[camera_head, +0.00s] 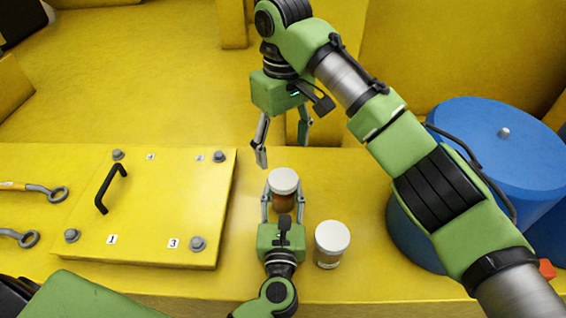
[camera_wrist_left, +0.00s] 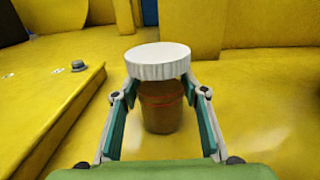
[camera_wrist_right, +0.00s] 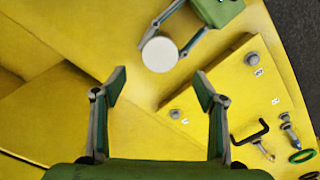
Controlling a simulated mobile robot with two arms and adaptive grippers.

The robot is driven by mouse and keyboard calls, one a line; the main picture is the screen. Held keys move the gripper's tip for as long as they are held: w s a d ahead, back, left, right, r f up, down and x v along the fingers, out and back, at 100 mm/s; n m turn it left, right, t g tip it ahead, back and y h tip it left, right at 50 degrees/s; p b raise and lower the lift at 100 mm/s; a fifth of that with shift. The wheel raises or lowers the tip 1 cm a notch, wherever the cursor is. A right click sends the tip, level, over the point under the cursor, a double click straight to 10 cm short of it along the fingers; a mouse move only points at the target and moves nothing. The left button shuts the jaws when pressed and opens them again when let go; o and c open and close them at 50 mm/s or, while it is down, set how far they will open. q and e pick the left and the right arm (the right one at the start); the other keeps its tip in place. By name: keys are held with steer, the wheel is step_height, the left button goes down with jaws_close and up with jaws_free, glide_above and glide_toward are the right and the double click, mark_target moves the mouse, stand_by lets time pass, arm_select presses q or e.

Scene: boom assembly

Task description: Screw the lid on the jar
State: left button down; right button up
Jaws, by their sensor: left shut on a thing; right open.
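A brown jar (camera_head: 284,201) stands on the yellow bench with a white lid (camera_head: 284,180) resting on its top. In the left wrist view the ribbed lid (camera_wrist_left: 158,61) is wider than the jar (camera_wrist_left: 161,108) and sits a little to its left; I cannot tell how far it is threaded. My left gripper (camera_head: 284,192) is shut on the jar's sides, below the lid. My right gripper (camera_head: 282,150) is open and empty, above and behind the jar, fingers pointing down. In the right wrist view the lid (camera_wrist_right: 160,54) lies beyond the open fingertips (camera_wrist_right: 161,82).
A second jar with a white lid (camera_head: 332,240) stands just right of my left gripper. A yellow panel (camera_head: 150,215) with a black handle (camera_head: 111,188) and bolts lies to the left, with eye bolts (camera_head: 38,190) beyond. A blue drum (camera_head: 500,150) stands at the right.

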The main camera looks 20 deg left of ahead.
step_height(320, 180, up, 3)
steer(key=shift+r, duration=0.1)
stand_by(0.3)
arm_select(q)
steer(key=c, duration=1.2)
jaws_free()
steer(key=shift+o, duration=0.2)
steer(key=v, duration=1.2)
